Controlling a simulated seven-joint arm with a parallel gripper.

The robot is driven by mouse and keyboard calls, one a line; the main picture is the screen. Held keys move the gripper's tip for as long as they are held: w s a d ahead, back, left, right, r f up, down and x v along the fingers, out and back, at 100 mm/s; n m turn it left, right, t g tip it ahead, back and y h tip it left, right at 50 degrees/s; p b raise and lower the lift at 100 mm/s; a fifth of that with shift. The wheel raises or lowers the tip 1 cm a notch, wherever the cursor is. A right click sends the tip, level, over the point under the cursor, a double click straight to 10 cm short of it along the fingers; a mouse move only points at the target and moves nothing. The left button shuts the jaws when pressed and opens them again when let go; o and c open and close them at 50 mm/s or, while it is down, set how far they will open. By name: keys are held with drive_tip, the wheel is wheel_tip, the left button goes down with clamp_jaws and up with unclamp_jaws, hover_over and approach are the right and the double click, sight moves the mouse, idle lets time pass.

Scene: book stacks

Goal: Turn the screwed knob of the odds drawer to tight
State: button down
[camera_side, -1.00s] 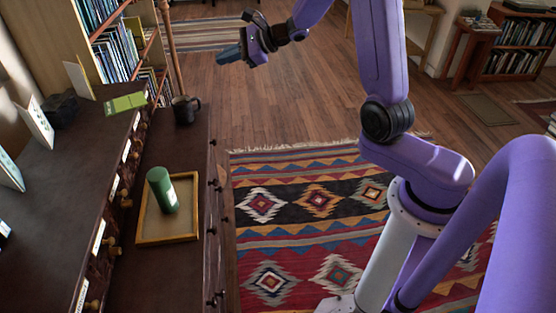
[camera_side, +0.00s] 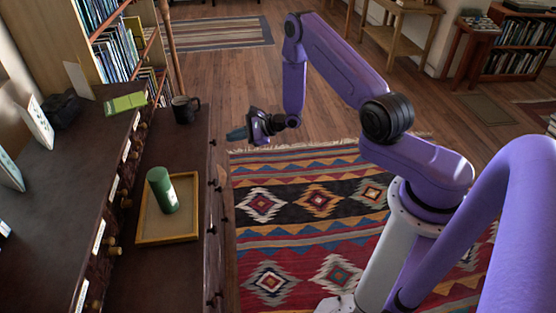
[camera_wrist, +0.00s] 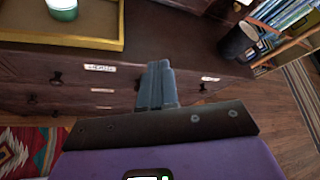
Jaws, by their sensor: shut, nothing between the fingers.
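My gripper (camera_side: 238,134) is shut and empty, out in the air just right of the cabinet's drawer front in the side view. In the wrist view its closed blue-grey fingers (camera_wrist: 158,75) point toward the drawer fronts. A dark round knob (camera_wrist: 57,77) sits on a drawer left of the fingers, beside a white label (camera_wrist: 100,68) too blurred to read. More small dark knobs (camera_side: 213,142) line the cabinet front in the side view. I cannot tell which drawer is the odds drawer, nor how any knob is turned.
On the cabinet top are a yellow-edged tray (camera_side: 168,239) holding a green cylinder (camera_side: 162,190), and a dark mug (camera_side: 185,110). A raised row of labelled drawers with brass-coloured knobs (camera_side: 114,251) stands behind.

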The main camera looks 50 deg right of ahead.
approach(213, 183)
drive_tip(key=shift+w+a+f, duration=0.3)
drive_tip(key=shift+w+a, duration=0.3)
drive_tip(key=shift+a, duration=0.1)
drive_tip(key=shift+w+a+f, duration=0.3)
drive_tip(key=shift+w+a, duration=0.3)
drive_tip(key=shift+a, duration=0.05)
drive_tip(key=shift+w+a+f, duration=0.3)
drive_tip(key=shift+w+a, duration=0.25)
drive_tip(key=shift+a, duration=0.15)
drive_tip(key=shift+d, duration=0.1)
drive_tip(key=shift+w+d+r, duration=0.45)
drive_tip(key=shift+w+d, duration=0.3)
drive_tip(key=shift+d, duration=0.05)
idle(0.5)
drive_tip(key=shift+r, duration=0.15)
